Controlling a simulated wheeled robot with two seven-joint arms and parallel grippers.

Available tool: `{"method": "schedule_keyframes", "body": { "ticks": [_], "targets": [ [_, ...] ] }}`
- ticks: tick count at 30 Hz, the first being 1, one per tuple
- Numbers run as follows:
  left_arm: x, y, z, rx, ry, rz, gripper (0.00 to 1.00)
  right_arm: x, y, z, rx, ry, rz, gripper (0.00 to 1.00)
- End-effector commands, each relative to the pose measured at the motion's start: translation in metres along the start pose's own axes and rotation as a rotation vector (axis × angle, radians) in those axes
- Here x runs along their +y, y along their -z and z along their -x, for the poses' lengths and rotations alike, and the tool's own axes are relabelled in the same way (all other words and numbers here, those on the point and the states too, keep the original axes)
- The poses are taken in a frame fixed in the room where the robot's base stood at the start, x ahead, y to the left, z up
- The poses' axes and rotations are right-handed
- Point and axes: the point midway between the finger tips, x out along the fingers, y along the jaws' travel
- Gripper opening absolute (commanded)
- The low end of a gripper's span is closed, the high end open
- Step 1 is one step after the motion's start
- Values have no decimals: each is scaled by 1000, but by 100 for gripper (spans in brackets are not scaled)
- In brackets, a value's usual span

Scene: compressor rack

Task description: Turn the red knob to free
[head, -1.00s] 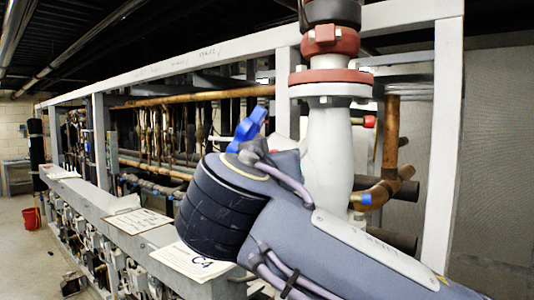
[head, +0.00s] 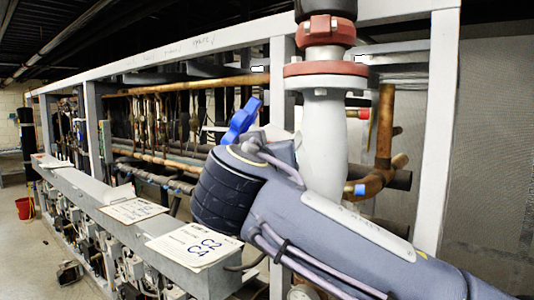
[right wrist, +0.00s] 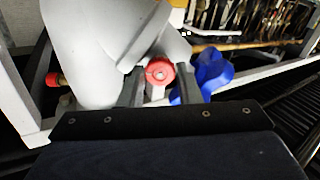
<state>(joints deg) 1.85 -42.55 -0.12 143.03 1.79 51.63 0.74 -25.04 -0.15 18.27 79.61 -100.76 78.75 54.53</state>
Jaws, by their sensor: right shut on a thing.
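The red knob (right wrist: 160,71) shows in the right wrist view, a small round red piece with a pale centre, in front of a large grey pipe body. My right gripper (right wrist: 160,80) has one finger on each side of it and is shut on it. In the head view my right arm comes in from the lower right, and its wrist hides the knob and the fingers. My left gripper is in neither view.
A blue handle (head: 241,121) sits close beside my right wrist; in the wrist view it (right wrist: 208,73) is just right of the fingers. A grey pipe (head: 325,140) with a red flange (head: 326,69) stands behind my arm. A red cap (right wrist: 54,79) is at left.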

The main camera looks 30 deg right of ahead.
Motion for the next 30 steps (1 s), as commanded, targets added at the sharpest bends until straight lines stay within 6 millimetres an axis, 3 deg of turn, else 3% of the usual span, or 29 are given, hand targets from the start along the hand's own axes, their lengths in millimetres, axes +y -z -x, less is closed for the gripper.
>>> {"method": "schedule_keyframes", "body": {
  "ticks": [14,30],
  "targets": [
    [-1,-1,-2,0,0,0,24,0,0,0,-1,0,160,8],
    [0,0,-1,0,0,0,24,1,0,0,0,0,660,8]
  ]
}}
